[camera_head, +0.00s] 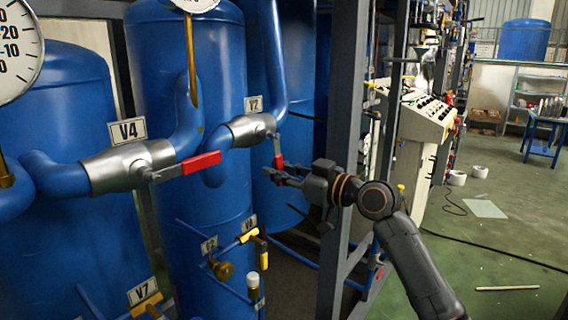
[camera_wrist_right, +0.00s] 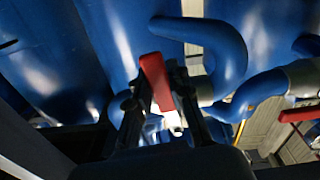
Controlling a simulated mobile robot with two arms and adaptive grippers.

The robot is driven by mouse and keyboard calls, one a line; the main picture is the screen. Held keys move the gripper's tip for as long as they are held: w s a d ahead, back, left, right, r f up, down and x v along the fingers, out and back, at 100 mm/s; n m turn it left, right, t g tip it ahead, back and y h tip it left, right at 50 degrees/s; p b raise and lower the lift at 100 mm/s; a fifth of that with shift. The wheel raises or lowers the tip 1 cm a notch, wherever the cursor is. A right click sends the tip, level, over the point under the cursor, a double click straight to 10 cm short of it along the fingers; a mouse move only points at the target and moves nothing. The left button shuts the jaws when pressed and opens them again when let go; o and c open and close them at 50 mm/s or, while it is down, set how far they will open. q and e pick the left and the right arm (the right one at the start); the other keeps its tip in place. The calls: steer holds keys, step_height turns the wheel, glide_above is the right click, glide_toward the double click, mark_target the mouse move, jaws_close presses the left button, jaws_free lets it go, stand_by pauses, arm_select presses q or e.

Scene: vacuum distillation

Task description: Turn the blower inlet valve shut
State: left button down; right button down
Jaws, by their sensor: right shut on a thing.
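The valve tagged V2 (camera_head: 250,129) is a silver body in a blue pipe. Its red handle (camera_head: 278,160) hangs down, roughly across the valve body. My right gripper (camera_head: 273,174) comes in from the right and is shut on the lower part of this handle. In the right wrist view the red handle (camera_wrist_right: 156,80) stands between the two dark fingers (camera_wrist_right: 160,100). No tag in view reads blower inlet. My left gripper is in neither view.
The valve V4 (camera_head: 125,166), left of V2, has a red handle (camera_head: 201,163) lying sideways along its pipe. Blue tanks (camera_head: 150,70) stand behind. A grey frame post (camera_head: 340,240) is close beside my right arm. Small yellow-handled valves (camera_head: 262,250) sit below.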

steer(key=shift+s+a+m+p, duration=0.35)
steer(key=shift+s+m, duration=0.15)
steer(key=shift+m, duration=0.3)
steer(key=shift+f, duration=0.1)
steer(key=c, duration=1.2)
jaws_free()
steer(key=shift+d, duration=0.1)
steer(key=v, duration=1.2)
